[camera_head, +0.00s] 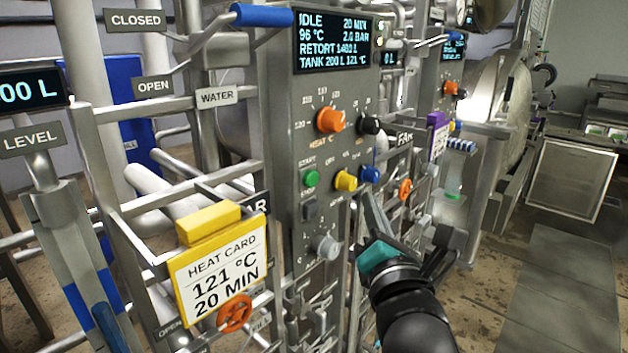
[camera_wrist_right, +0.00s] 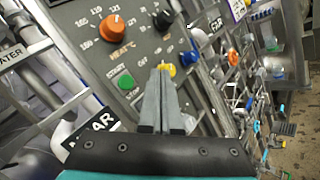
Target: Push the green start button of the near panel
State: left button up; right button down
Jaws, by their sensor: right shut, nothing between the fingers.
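The near panel (camera_head: 283,120) is a grey upright box whose display (camera_head: 333,42) reads IDLE, 20 MIN, 96 °C. The round green start button (camera_head: 311,178) sits at its lower left under a START label; it also shows in the right wrist view (camera_wrist_right: 126,82), left of the fingertips. My right gripper (camera_head: 369,198) is shut and empty, in front of the panel, to the right of and slightly below the green button. In the right wrist view its closed fingertips (camera_wrist_right: 160,72) overlap the yellow knob (camera_wrist_right: 168,69); contact cannot be told. My left gripper is not in view.
An orange dial (camera_head: 331,120), black knob (camera_head: 370,125), yellow knob (camera_head: 345,181) and blue knob (camera_head: 370,174) stick out around the button. A grey knob (camera_head: 327,247) sits below. A yellow-framed heat card (camera_head: 219,275) and pipe rails stand at left. Floor (camera_head: 560,290) is clear at right.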

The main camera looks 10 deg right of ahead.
aim_at(317, 179)
jog(key=w+a+b, duration=0.1)
jog(key=w+a, duration=0.4)
jog(key=w, duration=0.1)
jog(key=shift+w+b, duration=0.3)
jog(key=shift+b, duration=0.05)
jog(key=shift+a, duration=0.15)
dwell(1.7)
jog(key=shift+w+a+p, duration=0.2)
jog(key=shift+w+p, duration=0.1)
jog(key=shift+p, duration=0.05)
jog(key=shift+w+a, duration=0.45)
jog(key=shift+w, duration=0.05)
dwell(1.1)
jog(key=shift+d, duration=0.1)
jog(key=shift+s+d+p, duration=0.6)
jog(key=shift+s+p, duration=0.25)
